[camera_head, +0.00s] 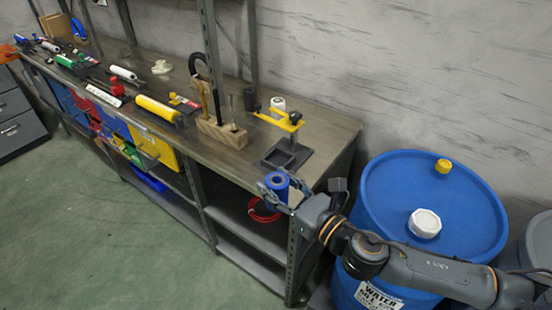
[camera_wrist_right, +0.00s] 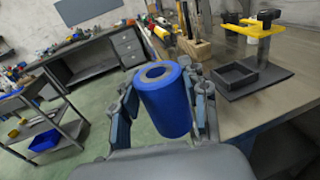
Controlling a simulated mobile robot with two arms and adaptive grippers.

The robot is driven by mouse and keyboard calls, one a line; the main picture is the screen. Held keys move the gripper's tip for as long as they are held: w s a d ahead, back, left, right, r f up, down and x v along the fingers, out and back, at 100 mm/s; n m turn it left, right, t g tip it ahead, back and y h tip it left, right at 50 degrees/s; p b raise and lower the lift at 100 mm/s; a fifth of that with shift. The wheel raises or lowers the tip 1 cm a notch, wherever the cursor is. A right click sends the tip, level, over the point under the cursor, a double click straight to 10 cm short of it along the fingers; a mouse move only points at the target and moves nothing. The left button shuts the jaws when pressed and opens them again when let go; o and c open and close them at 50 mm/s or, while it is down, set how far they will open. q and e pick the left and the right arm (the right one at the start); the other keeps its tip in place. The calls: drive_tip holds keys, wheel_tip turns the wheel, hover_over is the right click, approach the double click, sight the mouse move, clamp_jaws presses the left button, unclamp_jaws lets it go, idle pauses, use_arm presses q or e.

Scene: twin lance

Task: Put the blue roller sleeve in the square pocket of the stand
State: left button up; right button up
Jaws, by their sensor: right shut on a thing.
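The blue roller sleeve (camera_head: 277,187) is held upright in my right gripper (camera_head: 283,192), beside the front edge of the workbench. In the right wrist view the sleeve (camera_wrist_right: 165,100) sits between the two fingers of the right gripper (camera_wrist_right: 163,112), with its open top end showing. The stand (camera_head: 290,135) has a yellow arm and a dark base. Its square pocket (camera_head: 288,152) is a black open tray near the bench's front right, and it looks empty in the wrist view (camera_wrist_right: 236,77). The sleeve is apart from the pocket. My left gripper is not in view.
The workbench (camera_head: 325,125) carries a wooden tool block (camera_head: 222,131) left of the stand and a white roll (camera_head: 278,104) behind it. Several paint rollers lie farther left. A blue barrel (camera_head: 420,185) stands right of the bench. The bench's right end is bare.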

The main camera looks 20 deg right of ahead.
drive_tip(key=w+d+r+p, duration=0.2)
drive_tip(key=w+d+r, duration=0.2)
drive_tip(key=w+r, duration=0.2)
drive_tip(key=b, duration=0.2)
hover_over(279, 163)
drive_tip(key=shift+y, duration=0.3)
wheel_tip(279, 163, down, 9)
drive_tip(key=shift+a+f, duration=0.1)
drive_tip(key=shift+f, duration=0.1)
wheel_tip(279, 163, down, 3)
drive_tip(key=shift+w+f, duration=0.1)
drive_tip(key=o, duration=0.8)
drive_tip(key=shift+f+b, duration=0.15)
drive_tip(key=shift+b, duration=0.2)
drive_tip(key=o, duration=0.5)
drive_tip(key=shift+c, duration=0.2)
